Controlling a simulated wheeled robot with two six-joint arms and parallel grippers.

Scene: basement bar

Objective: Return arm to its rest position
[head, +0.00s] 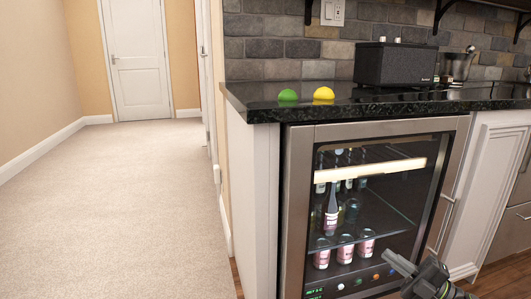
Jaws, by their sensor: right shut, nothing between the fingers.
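My right gripper (398,268) shows at the bottom right of the head view, dark grey, in front of the lower part of the drinks fridge. Its fingers are shut with nothing held between them. It is well below the countertop and apart from the things on it. Its arm behind is mostly cut off by the bottom edge of the picture. My left gripper is not in view.
A glass-fronted drinks fridge (297,200) with bottles and cans stands under a black countertop (250,100). A green lime (288,96), a yellow lemon (323,94) and a black speaker (395,65) sit on top. The carpet (120,210) at left is clear.

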